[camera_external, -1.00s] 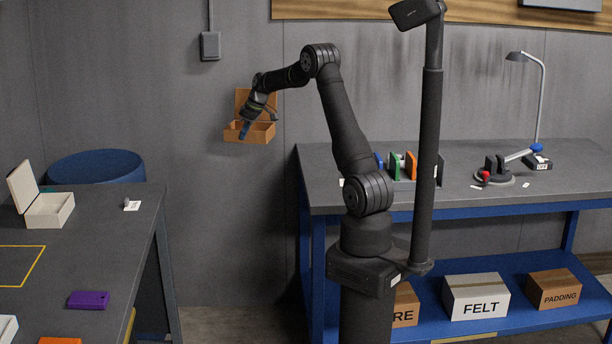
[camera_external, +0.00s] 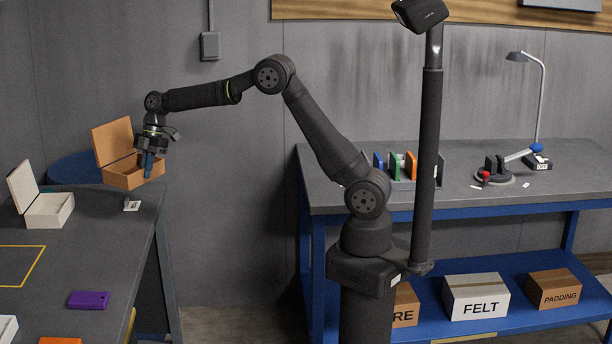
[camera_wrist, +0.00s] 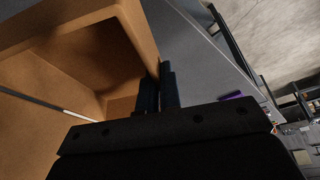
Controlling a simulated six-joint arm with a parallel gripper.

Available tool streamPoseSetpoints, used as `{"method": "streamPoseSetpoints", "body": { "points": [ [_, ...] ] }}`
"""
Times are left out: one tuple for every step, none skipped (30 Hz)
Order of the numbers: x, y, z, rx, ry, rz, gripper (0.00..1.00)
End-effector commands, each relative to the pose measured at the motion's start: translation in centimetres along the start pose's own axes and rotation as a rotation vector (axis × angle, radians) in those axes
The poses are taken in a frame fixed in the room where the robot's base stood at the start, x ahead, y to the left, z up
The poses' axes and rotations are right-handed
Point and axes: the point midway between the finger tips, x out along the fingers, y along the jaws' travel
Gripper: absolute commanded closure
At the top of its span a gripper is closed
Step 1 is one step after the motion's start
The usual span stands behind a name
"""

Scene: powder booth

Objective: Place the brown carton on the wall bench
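The brown carton (camera_external: 122,180) has its lid standing open and appears at the back right corner of the left table. My gripper (camera_external: 148,164) points down and is shut on the carton's right side wall. In the wrist view, the two dark fingers (camera_wrist: 160,88) pinch the edge of the carton (camera_wrist: 40,130), and its open inside shows. I cannot tell whether the carton touches the table or hangs above it. The wall bench (camera_external: 457,198), a grey top on a blue frame, stands along the wall at the right, away from the carton.
The left table (camera_external: 75,257) holds an open white box (camera_external: 48,212), a purple item (camera_external: 89,300) and a small tag (camera_external: 132,205). A blue drum (camera_external: 75,168) stands behind it. The wall bench carries a rack (camera_external: 402,184), a clamp (camera_external: 492,178) and a lamp (camera_external: 540,100).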

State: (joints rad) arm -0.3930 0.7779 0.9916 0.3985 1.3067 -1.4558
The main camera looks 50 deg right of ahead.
Motion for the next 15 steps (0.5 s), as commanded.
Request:
{"method": "streamPoseSetpoints", "body": {
  "points": [
    [0.8,-0.9,-2.7,-0.063,0.001,-0.022,1.00],
    [1.3,-1.5,-4.0,-0.099,0.001,-0.037,1.00],
    [1.9,-2.4,-5.8,-0.146,0.001,-0.057,1.00],
    [2.4,-3.0,-7.1,-0.183,0.001,-0.072,1.00],
    [2.8,-3.8,-8.4,-0.217,0.001,-0.087,1.00],
    [3.3,-4.7,-10.0,-0.263,0.002,-0.105,1.00],
    [3.7,-5.3,-11.2,-0.295,0.002,-0.118,1.00],
    [4.1,-6.1,-12.3,-0.326,0.002,-0.131,1.00],
    [4.5,-7.0,-13.6,-0.366,0.002,-0.148,1.00],
    [4.8,-7.6,-14.5,-0.392,0.002,-0.159,1.00],
    [5.1,-8.2,-15.3,-0.418,0.002,-0.169,1.00],
    [5.4,-9.0,-16.3,-0.448,0.002,-0.182,1.00],
    [5.6,-9.5,-17.0,-0.468,0.002,-0.191,1.00],
    [5.8,-9.9,-17.6,-0.486,0.002,-0.197,1.00],
    [6.0,-10.4,-18.2,-0.508,0.002,-0.206,1.00]
  ]
}}
